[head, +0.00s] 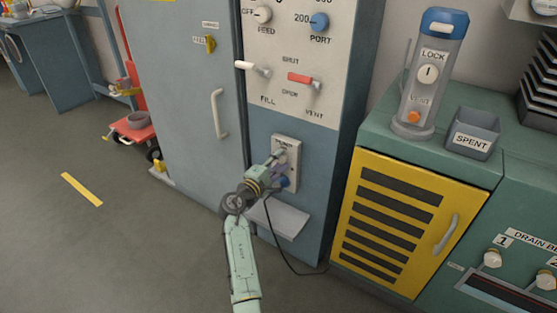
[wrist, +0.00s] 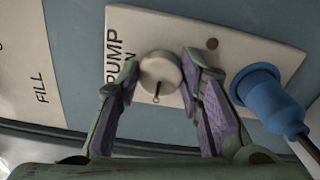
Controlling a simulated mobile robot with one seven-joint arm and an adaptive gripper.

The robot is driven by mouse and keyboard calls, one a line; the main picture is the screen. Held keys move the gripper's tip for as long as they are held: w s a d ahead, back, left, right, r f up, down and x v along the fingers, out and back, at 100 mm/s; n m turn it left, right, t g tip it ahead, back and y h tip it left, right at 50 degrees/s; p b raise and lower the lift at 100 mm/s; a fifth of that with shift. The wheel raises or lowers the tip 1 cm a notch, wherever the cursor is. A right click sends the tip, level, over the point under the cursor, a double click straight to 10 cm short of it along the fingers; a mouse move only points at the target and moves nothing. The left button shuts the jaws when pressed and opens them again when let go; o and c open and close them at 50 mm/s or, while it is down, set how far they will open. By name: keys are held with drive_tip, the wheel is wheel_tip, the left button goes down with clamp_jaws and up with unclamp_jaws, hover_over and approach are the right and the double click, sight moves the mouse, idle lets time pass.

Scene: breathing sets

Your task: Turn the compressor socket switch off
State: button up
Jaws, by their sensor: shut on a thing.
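The socket plate labelled PUMP (head: 292,148) is on the lower front of the blue-grey cabinet and fills the middle of the wrist view (wrist: 225,28). Its round cream switch knob (wrist: 160,70) has a dark pointer line running towards the bottom of the wrist view. My gripper (wrist: 161,82) is shut on the knob, with one purple-padded finger on each side. In the head view my gripper (head: 278,161) covers much of the plate and hides the knob. A blue plug (wrist: 268,92) with a dark cable sits in the plate beside the right finger.
Fill and vent levers (head: 304,80) are above the plate. A small grey shelf (head: 280,219) juts out below it, and the cable hangs to the floor. A yellow louvred door (head: 399,215) stands to the right. The floor at left is open.

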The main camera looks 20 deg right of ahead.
idle(0.5)
drive_tip(key=o, duration=1.2)
drive_tip(key=shift+c, duration=0.2)
drive_tip(key=shift+a, duration=0.1)
drive_tip(key=v, duration=1.2)
